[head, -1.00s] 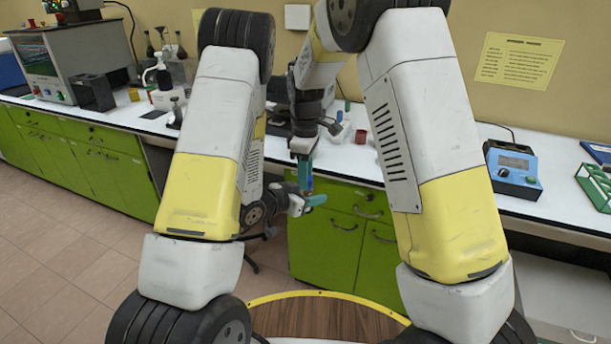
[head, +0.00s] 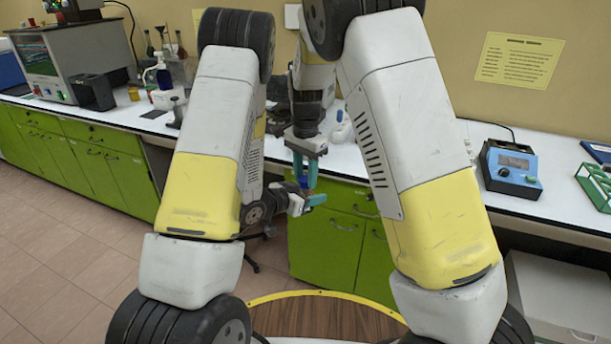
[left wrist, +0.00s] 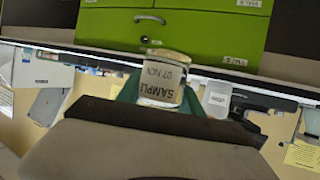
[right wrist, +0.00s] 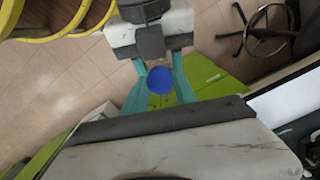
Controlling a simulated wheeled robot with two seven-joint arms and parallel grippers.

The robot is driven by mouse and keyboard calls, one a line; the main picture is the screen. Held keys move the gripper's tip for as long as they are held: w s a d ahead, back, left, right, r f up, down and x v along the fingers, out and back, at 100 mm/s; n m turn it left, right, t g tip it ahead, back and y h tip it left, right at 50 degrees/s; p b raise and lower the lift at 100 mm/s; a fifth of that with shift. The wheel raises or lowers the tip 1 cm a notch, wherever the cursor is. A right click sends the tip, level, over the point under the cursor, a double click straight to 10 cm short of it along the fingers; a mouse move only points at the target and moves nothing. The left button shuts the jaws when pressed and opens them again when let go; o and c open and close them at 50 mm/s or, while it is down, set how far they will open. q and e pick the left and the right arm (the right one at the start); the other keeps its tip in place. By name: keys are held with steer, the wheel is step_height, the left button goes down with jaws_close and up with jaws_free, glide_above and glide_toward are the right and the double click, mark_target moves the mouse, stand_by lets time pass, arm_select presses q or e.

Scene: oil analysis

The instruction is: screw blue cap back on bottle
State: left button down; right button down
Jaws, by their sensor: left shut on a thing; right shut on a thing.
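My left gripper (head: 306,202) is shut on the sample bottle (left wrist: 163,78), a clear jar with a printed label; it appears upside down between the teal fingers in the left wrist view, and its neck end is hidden. My right gripper (head: 306,172) points down just above the left one. It is shut on the round blue cap (right wrist: 160,80), which shows between its teal fingers in the right wrist view. The cap is over the left gripper's jaws, but the bottle is hidden beneath it there. I cannot tell whether cap and bottle touch.
Both grippers are in the air in front of the green cabinets (head: 335,230). The white counter (head: 465,210) behind them carries a blue instrument (head: 512,168), a green rack (head: 596,187) and lab equipment at the left. A stool base (right wrist: 262,30) stands on the floor.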

steer(key=c, duration=0.9)
jaws_free()
steer(key=shift+r, duration=0.1)
step_height(320, 180, up, 12)
steer(key=shift+d, duration=0.1)
